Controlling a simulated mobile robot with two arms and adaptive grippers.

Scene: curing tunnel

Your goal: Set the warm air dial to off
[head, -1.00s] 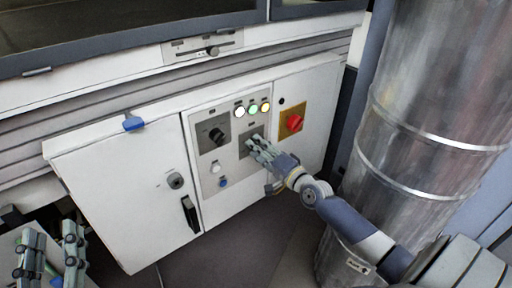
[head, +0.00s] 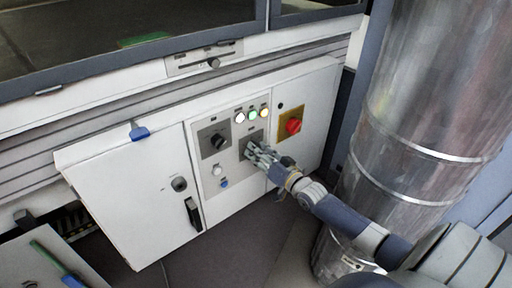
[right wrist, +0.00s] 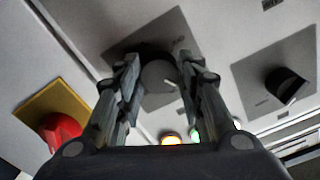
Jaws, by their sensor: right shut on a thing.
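My right gripper (head: 256,151) is at the control panel, its fingers closed around a dial on the right-hand grey plate (head: 243,143). In the right wrist view the two fingers sit either side of this round dial (right wrist: 158,76), in front of its grey plate (right wrist: 178,30). The fingers hide much of the dial in the head view, and I cannot read its setting. A second black dial (head: 217,139) is on the left-hand plate; it also shows in the wrist view (right wrist: 286,84). Labels are too small to read. My left gripper is out of view.
Lit indicators (head: 252,114) are above the held dial. A red switch on a yellow plate (head: 293,126) is to its right. A white button (head: 216,170) and blue button (head: 224,183) are below. A large metal duct (head: 420,120) stands close to my right arm.

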